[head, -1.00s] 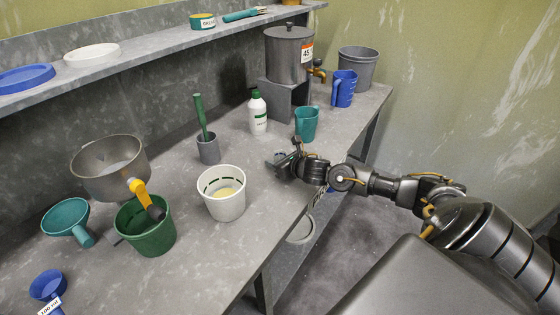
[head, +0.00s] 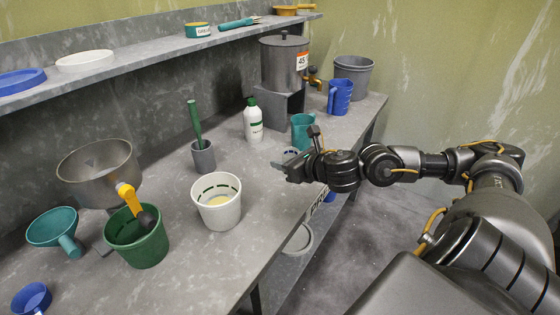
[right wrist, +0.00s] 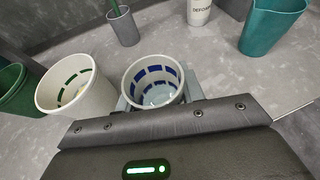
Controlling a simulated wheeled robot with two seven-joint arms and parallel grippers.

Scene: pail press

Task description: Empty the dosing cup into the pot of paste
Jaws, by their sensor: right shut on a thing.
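The pot of paste (head: 217,211) is a white tub with green dashes inside and a pale yellow mass at its bottom, on the bench in the head view. It also shows in the right wrist view (right wrist: 90,99), at the left. My right gripper (head: 291,167) is to the right of the pot, apart from it. It is shut on the dosing cup (right wrist: 154,82), a small white cup with blue dashes inside and something pale at its bottom. The cup looks about upright. In the head view it is mostly hidden by the gripper. My left gripper is out of view.
A green bucket (head: 139,243) stands left of the pot. A grey holder with a green-handled tool (head: 203,158), a white bottle (head: 253,122) and a teal jug (head: 302,131) stand behind. Bare bench lies between pot and gripper; its front edge is close by.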

